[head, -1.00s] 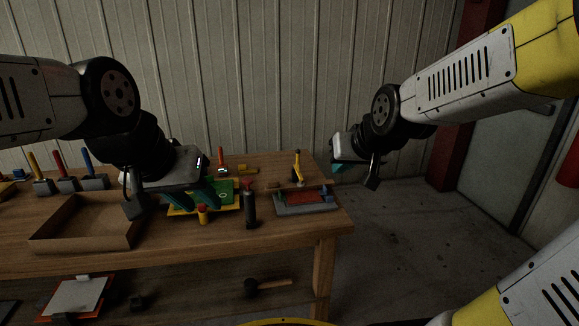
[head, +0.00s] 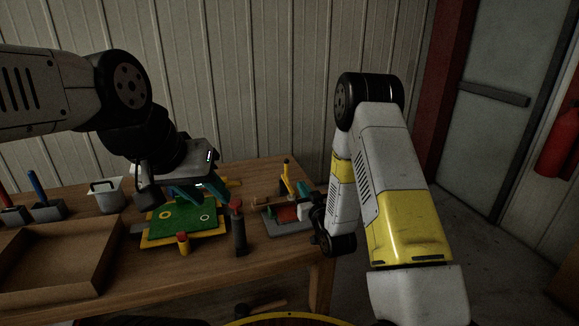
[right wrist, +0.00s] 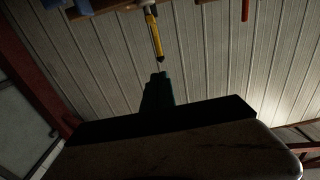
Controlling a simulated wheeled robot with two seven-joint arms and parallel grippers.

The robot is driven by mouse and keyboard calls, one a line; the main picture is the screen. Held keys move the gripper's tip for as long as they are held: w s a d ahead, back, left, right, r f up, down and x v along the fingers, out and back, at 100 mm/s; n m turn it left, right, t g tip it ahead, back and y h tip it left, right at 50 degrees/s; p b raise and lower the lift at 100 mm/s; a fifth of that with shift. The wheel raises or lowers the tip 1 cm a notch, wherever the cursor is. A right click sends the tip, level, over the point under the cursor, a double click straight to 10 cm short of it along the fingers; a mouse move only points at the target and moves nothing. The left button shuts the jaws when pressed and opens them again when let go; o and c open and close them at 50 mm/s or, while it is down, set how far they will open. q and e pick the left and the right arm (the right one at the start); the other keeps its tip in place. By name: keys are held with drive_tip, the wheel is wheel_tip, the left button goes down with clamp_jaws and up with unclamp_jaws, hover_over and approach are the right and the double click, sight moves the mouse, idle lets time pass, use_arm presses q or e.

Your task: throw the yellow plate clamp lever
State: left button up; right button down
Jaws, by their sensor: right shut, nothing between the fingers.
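The yellow lever (head: 286,177) stands nearly upright, with a dark tip, at the back of a grey fixture (head: 268,226) on the right part of the bench. In the right wrist view the yellow lever (right wrist: 155,36) lies just beyond my fingertips, with a visible gap. My right gripper (head: 303,189) is shut and empty beside the lever, to its right, partly hidden by its wrist. Its dark fingers (right wrist: 158,90) are together in the right wrist view. My left gripper (head: 198,190) has its teal fingers apart above a green plate (head: 180,217).
A red-topped dark post (head: 238,230) stands between the green plate and the grey fixture. An open brown tray (head: 105,262) is at the left, with a grey pot (head: 107,196) behind it. The corrugated wall (head: 240,80) rises behind the bench.

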sight(287, 163)
drive_tip(key=x, duration=1.4)
